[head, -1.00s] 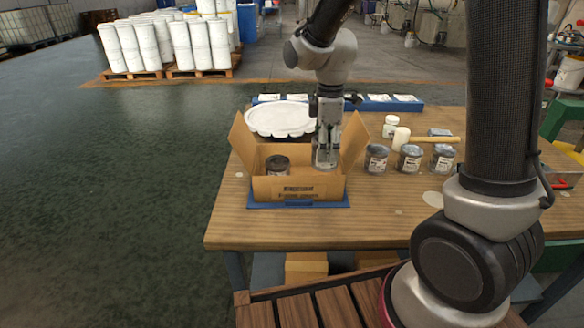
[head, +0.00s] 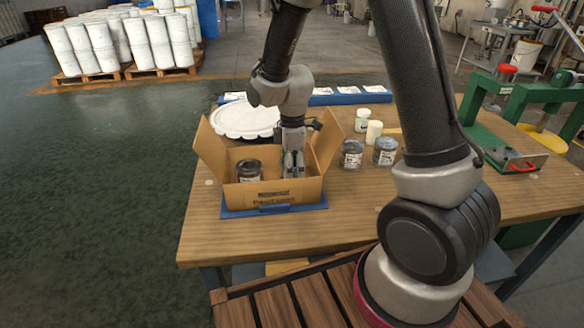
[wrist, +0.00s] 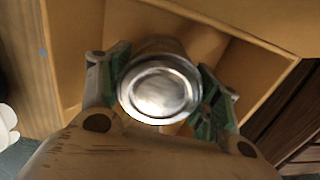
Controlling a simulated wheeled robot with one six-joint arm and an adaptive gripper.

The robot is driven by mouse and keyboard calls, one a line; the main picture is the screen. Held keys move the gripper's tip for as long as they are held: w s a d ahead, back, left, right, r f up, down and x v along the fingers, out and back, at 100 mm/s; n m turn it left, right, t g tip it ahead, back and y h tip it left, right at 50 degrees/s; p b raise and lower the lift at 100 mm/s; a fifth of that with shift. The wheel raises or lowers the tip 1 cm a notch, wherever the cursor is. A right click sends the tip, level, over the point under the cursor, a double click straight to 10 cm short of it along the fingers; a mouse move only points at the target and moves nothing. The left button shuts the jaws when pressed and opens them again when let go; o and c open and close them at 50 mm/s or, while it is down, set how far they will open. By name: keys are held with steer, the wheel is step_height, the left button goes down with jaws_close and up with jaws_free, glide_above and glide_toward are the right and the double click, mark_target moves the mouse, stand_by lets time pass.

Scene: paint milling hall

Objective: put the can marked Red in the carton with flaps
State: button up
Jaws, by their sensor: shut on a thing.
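The open cardboard carton with flaps (head: 272,194) stands on a blue mat on the wooden table. A dark can with a pale label (head: 249,171) stands in its left part. My gripper (head: 293,170) reaches down into the carton's right part. In the wrist view my gripper (wrist: 160,92) is shut on a metal can (wrist: 159,91), whose round silvery lid faces the camera between the two fingers. The carton's walls surround it. The held can's label is not readable, and I cannot tell whether it touches the carton floor.
Two labelled cans, a nearer left one (head: 351,153) and a right one (head: 385,151), stand right of the carton. Behind them are a small white jar (head: 362,120) and a cream mallet head (head: 374,132). A white round lid (head: 246,120) lies behind the carton. Bare tabletop lies in front.

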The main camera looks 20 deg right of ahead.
steer(key=shift+f, duration=0.2)
steer(key=o, duration=1.3)
steer(key=shift+c, duration=0.2)
